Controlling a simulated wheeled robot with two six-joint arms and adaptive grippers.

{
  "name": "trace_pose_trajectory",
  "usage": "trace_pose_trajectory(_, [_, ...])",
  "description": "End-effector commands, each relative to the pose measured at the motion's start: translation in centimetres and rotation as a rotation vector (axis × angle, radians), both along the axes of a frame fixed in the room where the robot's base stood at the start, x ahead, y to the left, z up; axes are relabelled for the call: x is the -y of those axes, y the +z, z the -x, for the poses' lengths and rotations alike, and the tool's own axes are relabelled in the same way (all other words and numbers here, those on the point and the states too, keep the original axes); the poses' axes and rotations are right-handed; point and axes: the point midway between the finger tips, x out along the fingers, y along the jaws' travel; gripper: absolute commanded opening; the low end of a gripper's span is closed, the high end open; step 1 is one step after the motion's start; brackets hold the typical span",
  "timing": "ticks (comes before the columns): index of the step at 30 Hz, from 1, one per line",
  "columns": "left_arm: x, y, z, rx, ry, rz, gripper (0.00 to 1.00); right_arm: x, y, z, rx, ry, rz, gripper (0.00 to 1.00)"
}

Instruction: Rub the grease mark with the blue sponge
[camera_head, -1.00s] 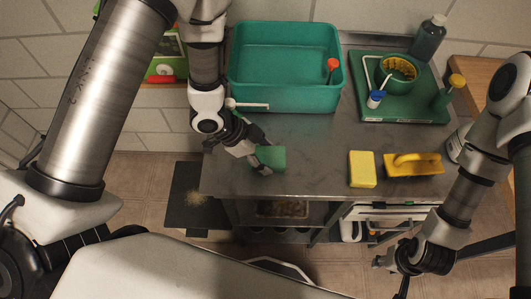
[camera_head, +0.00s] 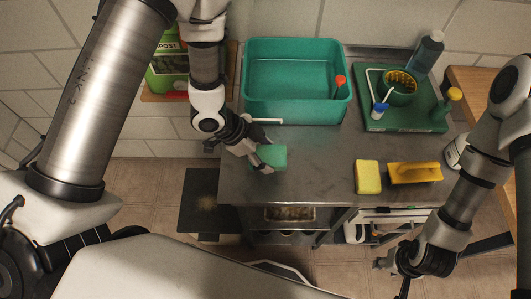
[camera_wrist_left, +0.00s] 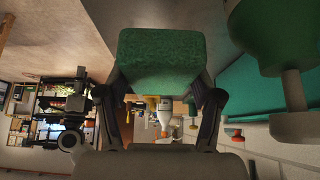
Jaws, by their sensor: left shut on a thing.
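My left gripper (camera_head: 262,160) is shut on a green sponge (camera_head: 271,155), at the left front part of the grey metal bench top (camera_head: 310,160). In the left wrist view the sponge (camera_wrist_left: 160,60) sits between the two fingers (camera_wrist_left: 163,105). I cannot tell whether it touches the bench. No blue sponge shows; a yellow sponge (camera_head: 367,177) lies at the bench's front. I cannot make out a grease mark. My right gripper (camera_head: 388,276) is open and empty, in front of and below the bench at the lower right.
A teal tub (camera_head: 296,112) stands at the back of the bench. A green tray (camera_head: 402,124) with a pot and bottles is at the back right. A yellow-handled brush (camera_head: 414,173) lies beside the yellow sponge. The bench's middle is clear.

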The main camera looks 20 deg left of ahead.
Motion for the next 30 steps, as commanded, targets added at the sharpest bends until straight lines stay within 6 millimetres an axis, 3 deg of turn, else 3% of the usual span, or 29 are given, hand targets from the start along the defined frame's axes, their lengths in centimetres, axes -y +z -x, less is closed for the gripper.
trace_pose_trajectory(1, [0.0, 1.0, 0.0, 0.0, 0.001, 0.0, 0.1, 0.0, 0.9, 0.0, 0.0, 0.0, 0.0, 0.4])
trace_pose_trajectory(6, [0.0, 2.0, -0.1, 0.0, 0.005, 0.0, 0.1, 0.0, 1.9, 0.0, 0.0, 0.0, 0.0, 0.4])
trace_pose_trajectory(30, [0.0, 2.0, -0.1, 0.002, -0.004, 0.001, 0.1, 0.0, 1.9, 0.0, 0.0, 0.0, 0.0, 0.4])
